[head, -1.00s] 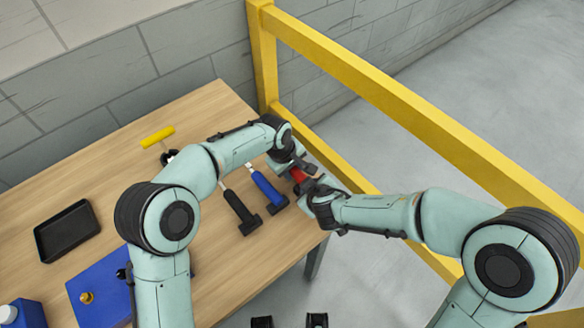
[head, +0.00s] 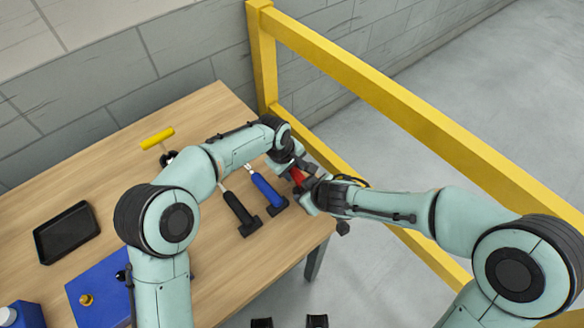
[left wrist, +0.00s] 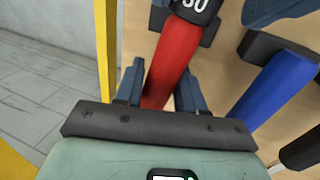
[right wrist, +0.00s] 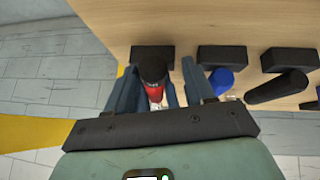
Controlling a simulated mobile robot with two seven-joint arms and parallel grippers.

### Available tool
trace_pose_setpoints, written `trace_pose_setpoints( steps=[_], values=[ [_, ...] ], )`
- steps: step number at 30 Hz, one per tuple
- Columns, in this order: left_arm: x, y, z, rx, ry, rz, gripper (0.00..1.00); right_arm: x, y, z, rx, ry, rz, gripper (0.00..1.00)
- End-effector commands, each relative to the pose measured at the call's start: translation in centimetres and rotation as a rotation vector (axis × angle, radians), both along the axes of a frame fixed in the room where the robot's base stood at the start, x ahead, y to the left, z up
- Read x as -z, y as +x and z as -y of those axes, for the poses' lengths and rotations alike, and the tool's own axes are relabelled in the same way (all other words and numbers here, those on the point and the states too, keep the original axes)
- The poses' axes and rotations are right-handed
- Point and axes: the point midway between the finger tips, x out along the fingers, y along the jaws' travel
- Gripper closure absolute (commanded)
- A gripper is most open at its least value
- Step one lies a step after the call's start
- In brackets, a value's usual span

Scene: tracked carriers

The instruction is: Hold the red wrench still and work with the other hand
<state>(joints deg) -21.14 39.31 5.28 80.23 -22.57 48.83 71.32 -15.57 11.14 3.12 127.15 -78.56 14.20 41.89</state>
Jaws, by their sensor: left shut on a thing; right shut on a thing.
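The red wrench (head: 298,176) is at the table's right edge, between my two grippers. My left gripper (head: 287,164) is shut on its red handle, which also shows between the fingers in the left wrist view (left wrist: 172,62). My right gripper (head: 312,187) is shut on the wrench's other part; in the right wrist view the black end (right wrist: 152,69) and some red (right wrist: 154,92) lie between its fingers. A black end marked "30" (left wrist: 194,8) shows in the left wrist view. The fingers hide part of the wrench.
A blue-handled tool (head: 268,190) and a black-handled tool (head: 238,208) lie close left of the grippers. A yellow rail (head: 400,115) runs behind my right arm.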

Motion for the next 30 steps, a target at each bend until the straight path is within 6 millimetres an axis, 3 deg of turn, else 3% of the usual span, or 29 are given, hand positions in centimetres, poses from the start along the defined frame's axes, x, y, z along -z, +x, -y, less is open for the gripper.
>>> trace_pose_setpoints(
  steps=[1,10,17,30],
  values=[
    [0.2,-0.6,-0.2,0.036,0.019,-0.01,1.0,-0.3,0.8,1.9,0.062,-0.002,0.002,0.55],
    [0.7,-0.4,-0.8,0.027,0.028,-0.014,1.0,-2.9,-0.7,2.6,0.065,-0.001,0.007,0.55],
    [0.6,-0.4,-0.5,0.025,0.021,-0.014,1.0,-4.0,-1.8,2.6,0.049,-0.003,0.004,0.55],
    [0.4,-0.5,-0.1,0.025,0.014,-0.012,1.0,-3.9,-2.7,1.9,0.037,-0.034,-0.004,0.55]
  ],
)
